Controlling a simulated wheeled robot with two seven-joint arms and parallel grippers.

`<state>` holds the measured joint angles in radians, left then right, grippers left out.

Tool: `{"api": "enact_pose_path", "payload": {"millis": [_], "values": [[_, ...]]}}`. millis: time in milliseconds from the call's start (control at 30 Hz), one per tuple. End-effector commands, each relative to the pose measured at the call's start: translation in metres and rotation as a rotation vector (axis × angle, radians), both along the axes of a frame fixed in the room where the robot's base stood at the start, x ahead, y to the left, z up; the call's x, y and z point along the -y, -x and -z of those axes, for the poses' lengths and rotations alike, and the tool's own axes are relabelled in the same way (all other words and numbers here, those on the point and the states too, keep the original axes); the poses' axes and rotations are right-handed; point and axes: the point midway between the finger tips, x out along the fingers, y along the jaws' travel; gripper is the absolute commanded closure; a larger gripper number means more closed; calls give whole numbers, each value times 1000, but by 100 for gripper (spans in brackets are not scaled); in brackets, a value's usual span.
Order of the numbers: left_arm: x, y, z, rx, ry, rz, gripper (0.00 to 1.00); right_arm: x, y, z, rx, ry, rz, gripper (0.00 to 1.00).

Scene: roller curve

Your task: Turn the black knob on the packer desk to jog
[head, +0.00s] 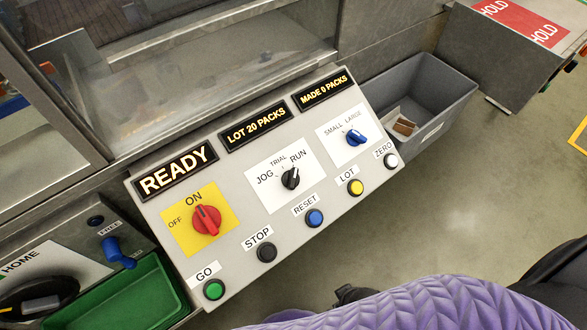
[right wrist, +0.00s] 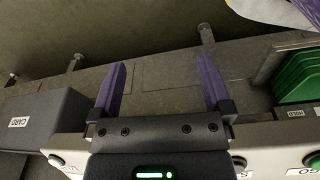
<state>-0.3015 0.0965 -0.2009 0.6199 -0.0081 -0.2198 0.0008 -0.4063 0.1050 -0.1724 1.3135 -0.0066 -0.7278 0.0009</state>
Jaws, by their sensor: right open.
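The black knob (head: 290,178) sits on a white plate in the middle of the packer desk (head: 233,237). The plate carries the labels JOG, TRIAL and RUN from left to right. The knob's pale pointer mark appears to face up and right, toward RUN. My right gripper shows in the right wrist view (right wrist: 163,70), open, with two purple fingers apart and nothing between them. The desk's edge lies below it there; the black knob is not visible in that view. In the head view my purple right arm crosses the bottom right, clear of the knob. My left gripper is not in view.
A red knob (head: 207,220) is left of the black one, a blue knob (head: 355,137) right. Several push buttons line the desk's front edge. A grey bin (head: 440,90) stands at the right, a green tray (head: 135,300) at lower left. Floor at right is open.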

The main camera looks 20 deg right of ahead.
Motion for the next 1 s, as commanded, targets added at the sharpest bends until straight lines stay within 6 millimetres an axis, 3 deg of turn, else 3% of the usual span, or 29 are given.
{"api": "enact_pose_path", "payload": {"millis": [33, 300, 500, 700, 767, 1000], "values": [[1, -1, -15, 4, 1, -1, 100, -2, -12, -28, 19, -3, 4, 0], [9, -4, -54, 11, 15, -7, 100, -9, -52, -156, 83, -14, 18, 0], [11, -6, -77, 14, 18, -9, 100, -10, -60, -240, 122, -19, 27, 0], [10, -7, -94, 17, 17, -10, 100, -9, -55, -307, 150, -23, 31, 0], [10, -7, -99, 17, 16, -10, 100, -9, -53, -325, 158, -24, 32, 0], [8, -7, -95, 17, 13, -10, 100, 8, -90, -282, 122, -170, 394, 0]]}}
